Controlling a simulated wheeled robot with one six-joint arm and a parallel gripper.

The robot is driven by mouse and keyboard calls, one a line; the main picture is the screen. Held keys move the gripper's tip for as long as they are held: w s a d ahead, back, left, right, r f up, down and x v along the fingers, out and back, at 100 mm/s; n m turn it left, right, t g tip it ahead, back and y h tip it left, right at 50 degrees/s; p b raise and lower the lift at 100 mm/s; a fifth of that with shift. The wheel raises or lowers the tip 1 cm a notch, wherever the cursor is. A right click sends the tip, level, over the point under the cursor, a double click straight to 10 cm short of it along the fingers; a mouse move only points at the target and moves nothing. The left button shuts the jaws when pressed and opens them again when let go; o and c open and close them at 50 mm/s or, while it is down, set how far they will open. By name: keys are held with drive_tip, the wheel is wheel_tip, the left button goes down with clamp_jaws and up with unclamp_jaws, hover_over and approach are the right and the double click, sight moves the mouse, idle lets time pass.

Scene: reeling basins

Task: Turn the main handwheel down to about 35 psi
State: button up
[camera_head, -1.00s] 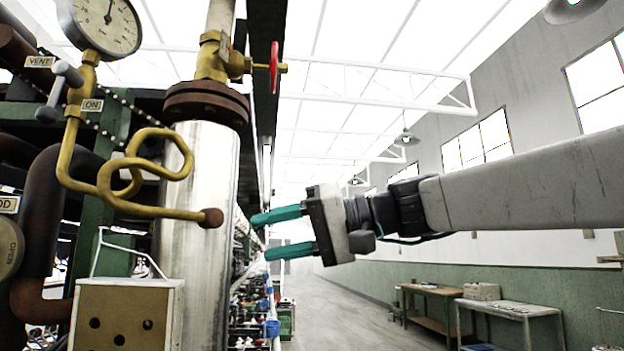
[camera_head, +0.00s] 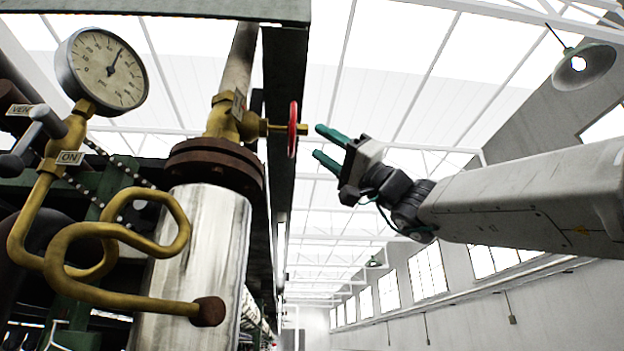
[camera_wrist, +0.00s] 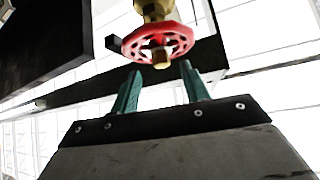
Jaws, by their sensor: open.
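The red handwheel (camera_head: 292,130) sits edge-on in the head view, on the stem of a brass valve (camera_head: 226,118) above a silver pipe. In the wrist view the handwheel (camera_wrist: 158,44) faces me, with its brass stem end at its centre. My gripper (camera_head: 318,142) has teal fingers, open and empty. It is just right of the handwheel, pointing at it, apart from the rim. In the wrist view the fingertips (camera_wrist: 161,73) lie just below the wheel. The round pressure gauge (camera_head: 102,69) is at upper left; its needle points up and slightly right. Its numbers are too small to read surely.
A curled brass tube (camera_head: 117,231) runs below the gauge to the silver pipe (camera_head: 192,270). A dark green beam (camera_head: 284,75) stands right behind the handwheel. The space right of the wheel is open around my arm.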

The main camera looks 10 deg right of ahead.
sight(307, 134)
drive_tip(key=shift+x, duration=2.05)
